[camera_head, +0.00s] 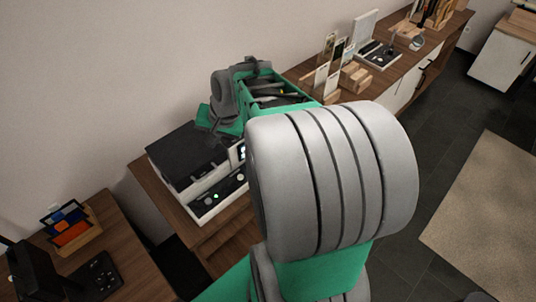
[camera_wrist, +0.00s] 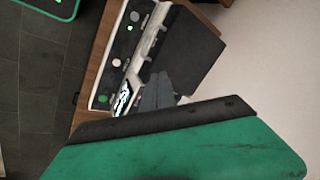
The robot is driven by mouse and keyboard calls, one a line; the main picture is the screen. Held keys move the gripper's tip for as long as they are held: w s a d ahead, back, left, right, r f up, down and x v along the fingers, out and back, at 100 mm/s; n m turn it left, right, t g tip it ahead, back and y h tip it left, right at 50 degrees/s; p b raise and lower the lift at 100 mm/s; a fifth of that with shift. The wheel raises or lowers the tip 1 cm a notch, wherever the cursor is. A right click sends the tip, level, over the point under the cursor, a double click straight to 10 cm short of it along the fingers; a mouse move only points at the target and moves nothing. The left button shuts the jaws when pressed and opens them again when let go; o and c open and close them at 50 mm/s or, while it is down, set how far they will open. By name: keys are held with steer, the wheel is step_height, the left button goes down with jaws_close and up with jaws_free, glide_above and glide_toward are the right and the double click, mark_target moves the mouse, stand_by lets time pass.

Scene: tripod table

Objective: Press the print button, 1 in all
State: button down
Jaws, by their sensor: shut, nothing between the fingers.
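The printer is a white machine with a black lid (camera_head: 188,156); the lid also shows in the wrist view (camera_wrist: 188,52). Its front panel has a small green light (camera_head: 216,196), seen too in the wrist view (camera_wrist: 130,28), a pale round button (camera_head: 240,177), also in the wrist view (camera_wrist: 116,62), and a green round button (camera_wrist: 103,98). I read no label marking the print button. A lit screen (camera_wrist: 123,98) sits beside the panel. My gripper (camera_wrist: 158,82) is shut and empty, its grey fingers over the printer near the screen, apart from the buttons.
The printer stands on a wooden cabinet (camera_head: 148,176). A desk with an orange-and-blue organizer (camera_head: 69,226) is at left. A long sideboard (camera_head: 408,66) holds stands and blocks behind. My arm covers the panel's right end in the head view.

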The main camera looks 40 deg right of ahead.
steer(key=d+f+m+t, duration=0.1)
steer(key=d+f+m, duration=0.2)
steer(key=d+m, duration=0.2)
steer(key=d+f+m+t, duration=0.1)
steer(key=d+f+m, duration=0.3)
steer(key=d, duration=0.5)
steer(key=s+d+f+m+t, duration=0.1)
steer(key=d+f+m+t, duration=0.1)
steer(key=d+m, duration=0.4)
steer(key=shift+d+f+y+p, duration=0.35)
steer(key=shift+d+f, duration=0.2)
steer(key=shift+f, duration=0.3)
steer(key=shift+f, duration=0.1)
step_height(320, 180, down, 8)
steer(key=b, duration=0.7)
steer(key=shift+f, duration=0.3)
steer(key=shift+f, duration=0.15)
steer(key=shift+f+b, duration=0.3)
